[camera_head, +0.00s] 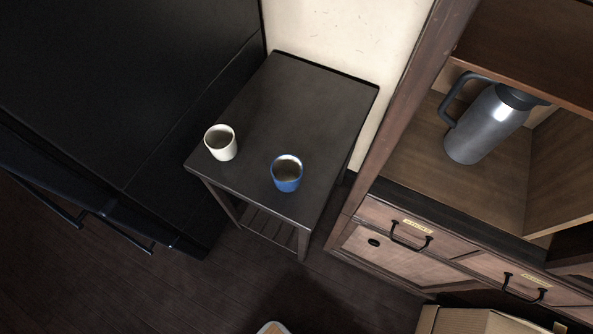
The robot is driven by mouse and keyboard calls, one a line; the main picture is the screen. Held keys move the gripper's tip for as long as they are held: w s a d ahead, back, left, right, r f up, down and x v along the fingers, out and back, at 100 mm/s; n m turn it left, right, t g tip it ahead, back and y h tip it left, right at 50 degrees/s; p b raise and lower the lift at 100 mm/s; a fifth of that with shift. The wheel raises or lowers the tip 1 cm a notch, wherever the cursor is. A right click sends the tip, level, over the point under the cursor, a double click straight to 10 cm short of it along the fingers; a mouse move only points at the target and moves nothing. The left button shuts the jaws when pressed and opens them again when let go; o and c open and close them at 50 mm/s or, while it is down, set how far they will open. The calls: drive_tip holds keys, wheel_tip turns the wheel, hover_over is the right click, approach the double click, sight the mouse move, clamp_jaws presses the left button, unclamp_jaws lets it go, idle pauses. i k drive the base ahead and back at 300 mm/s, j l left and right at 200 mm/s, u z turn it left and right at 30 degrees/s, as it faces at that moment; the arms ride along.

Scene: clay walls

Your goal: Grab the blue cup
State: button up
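The blue cup (287,178) stands upright near the front edge of a small dark side table (305,100). Its open top shows a brownish inside. A white cup (221,144) stands upright on the same table, to the left of the blue cup and apart from it. My gripper is not in view, so I cannot see whether it holds anything.
A large black cabinet or appliance (120,90) stands close to the table's left. On the right, a wooden shelf unit holds a grey jug (485,122) above drawers (420,235). A cardboard box (480,320) is at the bottom right. Dark floor (190,295) lies in front.

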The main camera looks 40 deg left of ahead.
sight(287, 169)
drive_tip(key=k+l+u, duration=0.1)
drive_tip(key=u, duration=1.55)
drive_tip(key=k+j, duration=0.05)
drive_tip(key=j, duration=0.05)
